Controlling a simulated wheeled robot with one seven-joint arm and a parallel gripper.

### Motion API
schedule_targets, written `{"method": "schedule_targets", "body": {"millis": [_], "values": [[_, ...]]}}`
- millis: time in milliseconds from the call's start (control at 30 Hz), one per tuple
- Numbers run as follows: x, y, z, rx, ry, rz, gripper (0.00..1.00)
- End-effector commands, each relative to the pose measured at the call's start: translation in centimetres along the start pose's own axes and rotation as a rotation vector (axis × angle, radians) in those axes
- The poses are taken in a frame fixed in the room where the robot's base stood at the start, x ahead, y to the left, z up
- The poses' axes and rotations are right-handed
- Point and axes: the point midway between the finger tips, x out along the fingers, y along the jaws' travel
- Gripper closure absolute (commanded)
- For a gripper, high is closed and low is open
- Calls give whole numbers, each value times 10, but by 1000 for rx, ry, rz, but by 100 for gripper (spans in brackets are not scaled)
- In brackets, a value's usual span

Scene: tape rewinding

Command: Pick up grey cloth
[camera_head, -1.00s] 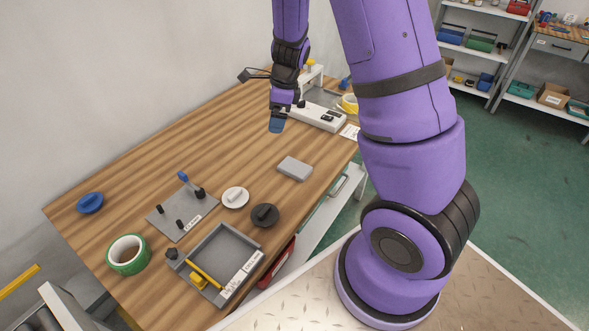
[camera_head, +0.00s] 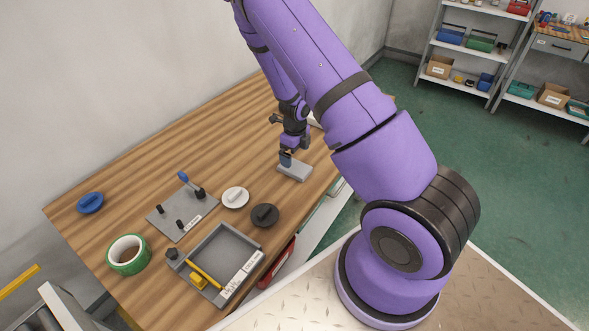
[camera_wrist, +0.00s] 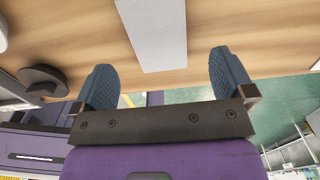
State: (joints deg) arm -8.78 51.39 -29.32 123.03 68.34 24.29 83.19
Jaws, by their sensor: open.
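The grey cloth (camera_head: 295,172) is a flat, light grey folded block lying on the wooden table near its right edge. In the wrist view the cloth (camera_wrist: 154,35) lies ahead of and between the fingers. My gripper (camera_head: 287,158) is over the far left part of the cloth in the head view. In the wrist view its two blue ribbed fingers (camera_wrist: 160,80) are wide apart with nothing between them. Whether the fingertips touch the cloth cannot be told.
On the wooden table (camera_head: 235,125), a white disc (camera_head: 235,197) and a black disc (camera_head: 265,215) lie near the cloth. A grey pegged plate (camera_head: 180,215), a grey tray (camera_head: 222,262), green tape (camera_head: 127,254) and a blue disc (camera_head: 90,203) are further left.

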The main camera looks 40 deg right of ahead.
Motion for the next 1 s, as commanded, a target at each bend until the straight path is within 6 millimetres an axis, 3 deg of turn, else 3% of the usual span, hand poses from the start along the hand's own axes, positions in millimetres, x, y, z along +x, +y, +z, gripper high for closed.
{"method": "schedule_targets", "body": {"millis": [167,500,833,1000], "values": [[11,0,0,-1,1,0,0],[53,2,1,-2,1,0,0],[58,2,1,-2,0,0,0],[58,2,1,-2,0,0,39]]}}
